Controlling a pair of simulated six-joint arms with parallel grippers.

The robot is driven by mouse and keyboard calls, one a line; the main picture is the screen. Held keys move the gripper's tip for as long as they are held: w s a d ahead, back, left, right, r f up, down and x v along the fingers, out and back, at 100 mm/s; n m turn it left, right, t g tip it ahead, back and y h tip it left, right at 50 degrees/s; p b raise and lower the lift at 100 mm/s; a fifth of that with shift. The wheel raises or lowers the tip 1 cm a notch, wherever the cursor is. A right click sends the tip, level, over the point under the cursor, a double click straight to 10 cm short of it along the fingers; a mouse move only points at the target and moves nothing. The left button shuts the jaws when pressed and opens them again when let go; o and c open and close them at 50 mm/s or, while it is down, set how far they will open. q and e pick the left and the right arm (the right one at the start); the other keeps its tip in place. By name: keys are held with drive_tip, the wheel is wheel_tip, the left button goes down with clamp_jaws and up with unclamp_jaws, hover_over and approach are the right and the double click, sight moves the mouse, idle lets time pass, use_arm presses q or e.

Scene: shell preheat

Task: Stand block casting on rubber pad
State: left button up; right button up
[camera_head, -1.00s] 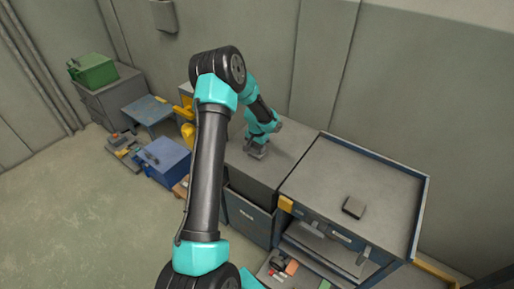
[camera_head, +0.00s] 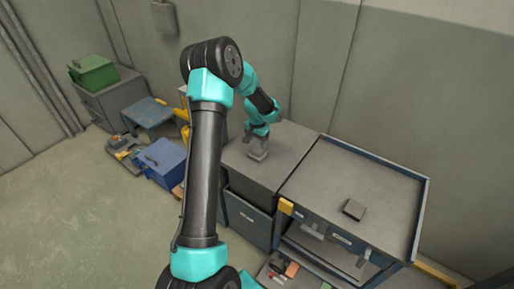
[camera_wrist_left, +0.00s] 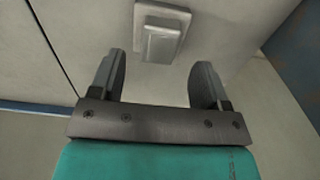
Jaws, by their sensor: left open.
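A light grey block (camera_head: 259,145), seemingly the block casting, stands upright on a wider, flat grey base (camera_head: 258,157) on the left cabinet top. This base may be the rubber pad. In the left wrist view the block (camera_wrist_left: 159,45) rests against the wider piece (camera_wrist_left: 163,14), beyond my fingertips. My left gripper (camera_head: 261,131) is open and empty just above the block in the head view. Its two fingers (camera_wrist_left: 160,75) are apart, with a clear gap between them and the block. My right gripper is not in view.
A dark square slab (camera_head: 354,209) lies on the right bench top (camera_head: 330,175), whose rim is raised. A wall is behind. Most of the right bench is clear.

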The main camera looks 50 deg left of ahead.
sight(257, 149)
use_arm(q)
wheel_tip(257, 149, up, 7)
drive_tip(key=shift+f, duration=0.15)
idle(0.7)
drive_tip(key=s+d+f+n+t+h, duration=0.1)
drive_tip(key=s+d+f, duration=0.1)
drive_tip(key=d, duration=0.4)
drive_tip(key=s+d+f+n+t+h, duration=0.1)
drive_tip(key=s+d+f+n, duration=0.1)
drive_tip(key=d, duration=0.4)
drive_tip(key=s+d+f+n+t, duration=0.1)
drive_tip(key=s+d+f, duration=0.2)
drive_tip(key=d, duration=0.3)
drive_tip(key=shift+s+f+t+h, duration=0.35)
drive_tip(key=shift+f+t+h, duration=0.05)
drive_tip(key=shift+f, duration=0.1)
drive_tip(key=s+d+f+m+g, duration=0.1)
drive_tip(key=s+d+f+m, duration=0.1)
drive_tip(key=s+d+f, duration=0.3)
drive_tip(key=s+d+f+m+g+h, duration=0.1)
drive_tip(key=s+d+f+m+g, duration=0.1)
drive_tip(key=s+d+f, duration=0.3)
drive_tip(key=d+f, duration=0.3)
drive_tip(key=d, duration=0.4)
drive_tip(key=shift+s+d+f, duration=0.2)
drive_tip(key=shift+s+f, duration=0.1)
drive_tip(key=shift+f, duration=0.1)
